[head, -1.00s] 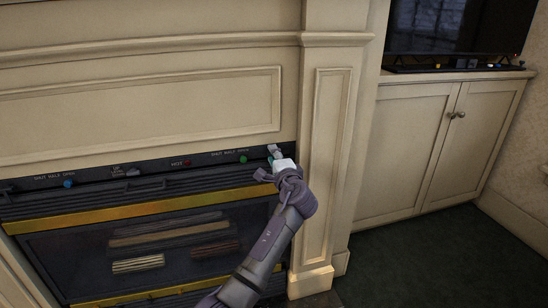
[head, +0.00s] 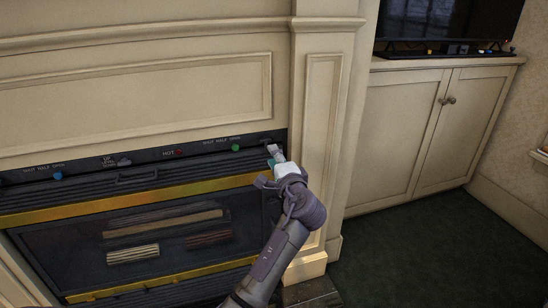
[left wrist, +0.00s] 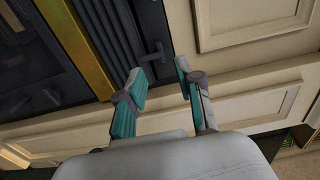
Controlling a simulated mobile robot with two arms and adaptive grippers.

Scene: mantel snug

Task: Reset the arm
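My left gripper (head: 275,154) is in front of the right end of the fireplace's dark control panel (head: 140,158). In the left wrist view my left gripper (left wrist: 160,69) has its two teal-and-grey fingers apart. No object is held between them. A small dark handle (left wrist: 154,54) on the fireplace front shows beyond the gap between the fingertips. I cannot tell exactly how far away it is. My right gripper is in neither view.
The panel has a blue knob (head: 56,175), a red knob (head: 180,152) and a green knob (head: 235,147). A brass-trimmed fire front (head: 130,215) sits below. A cream pilaster (head: 321,130) stands close right. A cabinet (head: 405,130) with a television is farther right; dark carpet is clear.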

